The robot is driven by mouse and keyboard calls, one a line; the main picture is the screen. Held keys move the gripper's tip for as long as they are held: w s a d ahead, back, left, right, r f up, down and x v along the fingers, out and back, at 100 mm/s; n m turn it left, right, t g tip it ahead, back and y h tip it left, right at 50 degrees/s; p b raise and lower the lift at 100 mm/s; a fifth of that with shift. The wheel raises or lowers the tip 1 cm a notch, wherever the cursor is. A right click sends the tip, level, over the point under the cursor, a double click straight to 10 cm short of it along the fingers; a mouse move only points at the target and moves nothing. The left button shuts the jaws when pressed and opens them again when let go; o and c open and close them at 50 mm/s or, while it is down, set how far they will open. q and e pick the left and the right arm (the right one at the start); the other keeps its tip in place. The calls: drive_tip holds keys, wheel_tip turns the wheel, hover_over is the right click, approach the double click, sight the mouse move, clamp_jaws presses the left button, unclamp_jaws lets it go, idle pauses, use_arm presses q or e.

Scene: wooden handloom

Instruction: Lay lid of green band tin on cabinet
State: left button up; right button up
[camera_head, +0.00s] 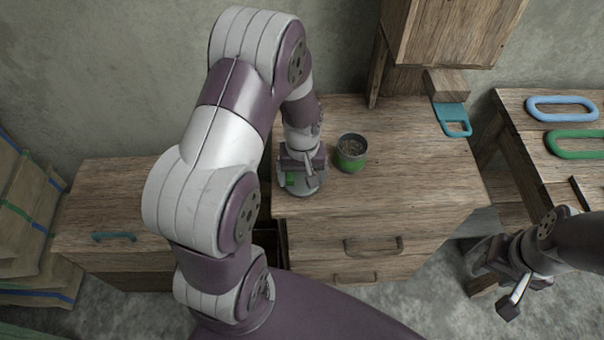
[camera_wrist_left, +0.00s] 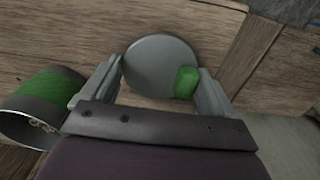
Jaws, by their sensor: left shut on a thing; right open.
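The open tin with a green band (camera_head: 350,159) stands upright on the cabinet top (camera_head: 415,165), and it also shows at the left of the left wrist view (camera_wrist_left: 45,95). My left gripper (camera_head: 300,172) is just left of the tin, low over the cabinet top. It is shut on the round grey lid (camera_wrist_left: 155,60), which has a green knob (camera_wrist_left: 186,82). The lid shows partly under the gripper in the head view (camera_head: 311,186). I cannot tell whether the lid touches the wood. My right gripper (camera_head: 497,291) is open and empty, low at the right, off the cabinet.
A teal-handled wooden block (camera_head: 446,82) lies at the cabinet's back right, beside an upright wooden post. Blue (camera_head: 562,109) and green (camera_head: 575,144) loop handles are on the right-hand bench. A lower chest (camera_head: 105,205) stands at left. The cabinet's front right top is clear.

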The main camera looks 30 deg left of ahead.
sight(302, 180)
use_arm(q)
drive_tip(key=o, duration=0.8)
drive_tip(key=shift+f, duration=0.1)
wheel_tip(302, 180, up, 12)
drive_tip(key=p, duration=0.2)
drive_tip(key=s+d+m, duration=0.2)
drive_tip(key=s+d+r+m+t, duration=0.1)
drive_tip(key=s+m, duration=0.1)
drive_tip(key=s, duration=0.1)
drive_tip(key=s+d+m, duration=0.2)
drive_tip(key=shift+s+d+r+m, duration=0.3)
drive_tip(key=shift+s+m, duration=0.1)
